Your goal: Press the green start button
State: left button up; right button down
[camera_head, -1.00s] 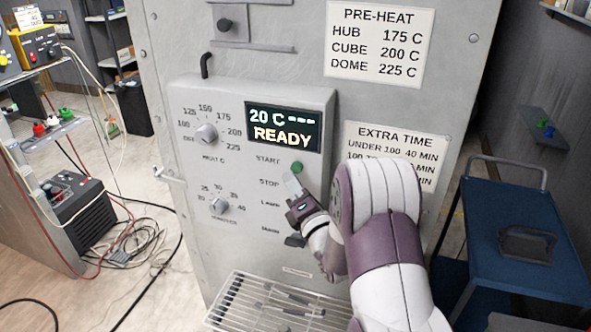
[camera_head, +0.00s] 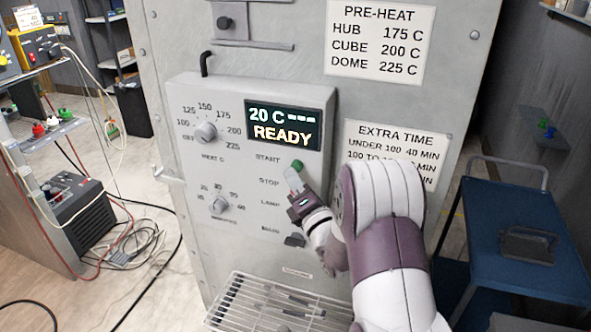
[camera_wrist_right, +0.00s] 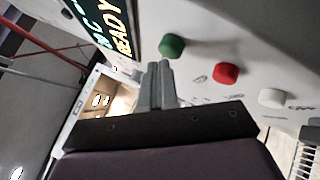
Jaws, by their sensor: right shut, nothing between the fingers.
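The green start button (camera_head: 297,165) sits on the grey control panel (camera_head: 245,190), beside the START label and below the display (camera_head: 283,126), which reads 20 C and READY. It also shows in the right wrist view (camera_wrist_right: 171,46). My right gripper (camera_head: 292,172) is shut and empty, with its fingertips just below the green button in the head view. In the wrist view the closed fingers (camera_wrist_right: 157,66) end close to the button; I cannot tell whether they touch it. A red button (camera_wrist_right: 226,73) and a white button (camera_wrist_right: 272,97) show there too. My left gripper is not in view.
Two dials (camera_head: 206,132) are on the panel's left side. A wire rack (camera_head: 275,305) juts out below the panel. A blue cart (camera_head: 520,235) stands at the right. A bench with cables is at the left.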

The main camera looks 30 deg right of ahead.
jog(key=shift+w+d+b, duration=0.3)
jog(key=shift+b, duration=0.1)
dwell(0.6)
jog(key=shift+a, duration=0.1)
jog(key=shift+s+a+b, duration=0.45)
jog(key=shift+s+a, duration=0.1)
jog(key=shift+s, duration=0.05)
jog(key=s+a+b, duration=0.1)
jog(key=s+a, duration=0.2)
jog(key=shift+s+a, duration=0.1)
jog(key=shift+a, duration=0.25)
dwell(0.3)
dwell(0.7)
